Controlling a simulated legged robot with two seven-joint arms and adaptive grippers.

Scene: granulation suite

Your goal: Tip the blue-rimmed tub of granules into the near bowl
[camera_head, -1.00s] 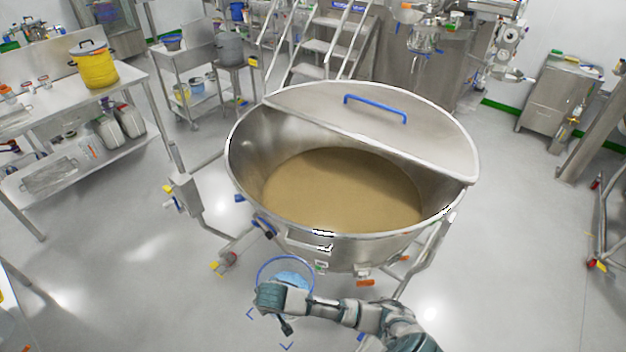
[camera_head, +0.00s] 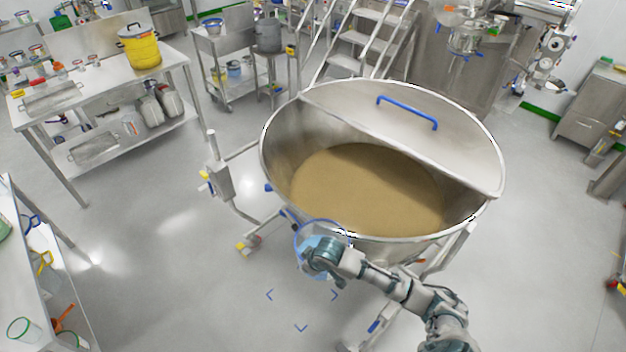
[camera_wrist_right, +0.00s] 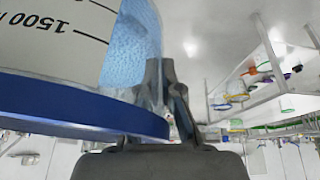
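The blue-rimmed tub (camera_head: 318,228) is clear-walled, with light blue granules inside. It is at the front of the large steel bowl, overlapping its near rim in the head view. In the right wrist view the tub (camera_wrist_right: 85,110) shows a 1500 mark, a blue rim and granules against its wall. My right gripper (camera_head: 325,257) is shut on the tub's edge; its fingers (camera_wrist_right: 167,90) show beside the rim. The near bowl (camera_head: 385,235) is wide, half covered by a lid, and holds tan powder. Whether the tub touches the bowl is unclear. My left gripper is out of view.
The hinged lid half (camera_head: 440,145) with a blue handle covers the bowl's far side. A steel bench with a yellow pot (camera_head: 140,50) stands at the back left. Another bench (camera_head: 22,262) with containers is at the left edge. The floor between is clear.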

